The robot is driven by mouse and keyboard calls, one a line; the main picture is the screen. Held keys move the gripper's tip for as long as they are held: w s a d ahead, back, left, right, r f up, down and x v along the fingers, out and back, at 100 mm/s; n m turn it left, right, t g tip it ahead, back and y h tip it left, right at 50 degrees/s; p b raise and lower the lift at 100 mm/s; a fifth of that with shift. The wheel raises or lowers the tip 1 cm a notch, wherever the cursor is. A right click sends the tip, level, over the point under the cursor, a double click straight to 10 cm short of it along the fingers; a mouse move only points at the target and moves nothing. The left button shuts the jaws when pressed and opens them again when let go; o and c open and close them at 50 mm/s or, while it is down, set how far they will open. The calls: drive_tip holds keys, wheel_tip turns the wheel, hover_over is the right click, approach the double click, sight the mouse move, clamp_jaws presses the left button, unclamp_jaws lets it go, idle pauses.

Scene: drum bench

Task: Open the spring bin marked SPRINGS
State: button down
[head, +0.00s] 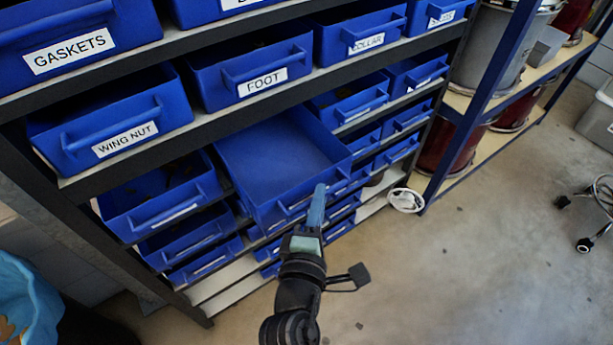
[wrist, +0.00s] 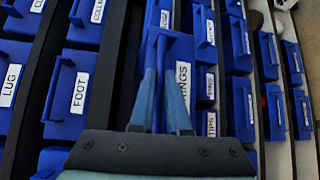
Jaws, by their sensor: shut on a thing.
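The blue spring bin (head: 272,152) stands far out of the rack in the head view, past the fronts of its neighbours. The part of its inside that shows looks empty. My gripper (head: 318,192) is at its front. In the wrist view, my gripper (wrist: 163,78) is shut on the handle (wrist: 158,55) of the bin. In the head view, the arm and fingers cover part of the bin's front.
Above are bins marked WING NUT (head: 110,125), FOOT (head: 255,80) and COLLAR (head: 360,40). Several more blue bins sit below and beside the pulled one, set back in the dark rack. A wheeled stand (head: 590,240) is at right. The floor (head: 470,270) between is mostly clear.

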drive_tip(key=shift+s+d+p, duration=0.2)
drive_tip(key=shift+s+d, duration=0.3)
drive_tip(key=shift+s, duration=0.4)
drive_tip(key=shift+s+d+p, duration=0.2)
drive_tip(key=shift+s+d, duration=0.3)
drive_tip(key=shift+s, duration=0.35)
drive_tip(key=c, duration=0.9)
unclamp_jaws()
drive_tip(key=shift+b+v, duration=1.45)
drive_tip(key=shift+v, duration=5.05)
drive_tip(key=shift+d, duration=0.1)
